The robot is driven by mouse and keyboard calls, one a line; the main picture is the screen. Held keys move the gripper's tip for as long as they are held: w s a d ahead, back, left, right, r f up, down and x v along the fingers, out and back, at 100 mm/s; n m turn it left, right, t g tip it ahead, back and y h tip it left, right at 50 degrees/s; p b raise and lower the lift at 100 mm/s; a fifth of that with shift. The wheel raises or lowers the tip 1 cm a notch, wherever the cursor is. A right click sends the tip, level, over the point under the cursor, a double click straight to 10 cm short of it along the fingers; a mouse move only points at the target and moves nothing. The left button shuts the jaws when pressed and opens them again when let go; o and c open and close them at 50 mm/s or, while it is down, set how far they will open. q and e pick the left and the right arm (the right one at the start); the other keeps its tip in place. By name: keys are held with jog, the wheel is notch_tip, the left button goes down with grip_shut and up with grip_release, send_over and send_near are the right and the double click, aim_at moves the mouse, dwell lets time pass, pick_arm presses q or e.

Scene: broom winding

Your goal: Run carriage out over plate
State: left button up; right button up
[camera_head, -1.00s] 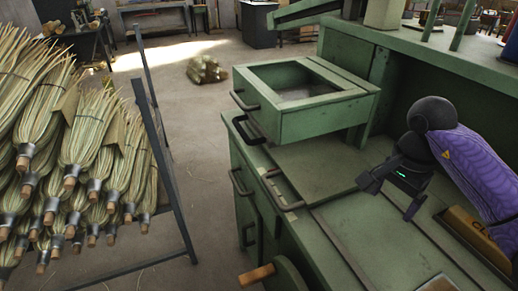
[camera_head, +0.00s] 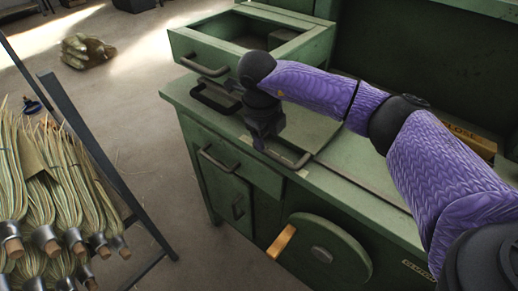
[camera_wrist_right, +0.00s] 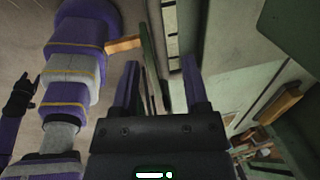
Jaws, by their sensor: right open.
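The green bench machine (camera_head: 345,165) has a flat top with a box-shaped green upper unit (camera_head: 300,48) at its back left. A dark bar handle (camera_head: 207,68) is on that unit's front, and a black handle (camera_head: 212,98) sits below it. I cannot tell which part is the carriage or the plate. My right gripper (camera_head: 260,140) is open and empty, pointing down just left of the curved handle. Its two fingers (camera_wrist_right: 162,85) show apart in the right wrist view. A dark shape (camera_wrist_right: 20,95) there may be my left gripper.
A green wheel (camera_head: 325,252) with a wooden grip (camera_head: 281,242) is on the bench front. Bundled brooms (camera_head: 50,190) hang on a dark metal rack (camera_head: 105,165) at left. A bundle (camera_head: 88,48) lies on the floor. Floor between rack and bench is clear.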

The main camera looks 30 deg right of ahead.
aim_at(269, 152)
jog(key=f, duration=0.3)
jog(key=f+b, duration=0.1)
jog(key=f, duration=0.1)
jog(key=shift+w+d, duration=0.2)
jog(key=shift+d, duration=0.2)
jog(key=shift+f, duration=0.1)
grip_shut()
pick_arm(q)
jog(key=shift+s+a+f, duration=0.15)
jog(key=shift+a+f, duration=0.15)
jog(key=shift+f, duration=0.5)
jog(key=shift+s+a, duration=0.1)
jog(key=shift+s, duration=0.05)
jog(key=shift+s+a, duration=0.4)
jog(key=shift+a, duration=0.05)
jog(key=shift+w+d, duration=0.1)
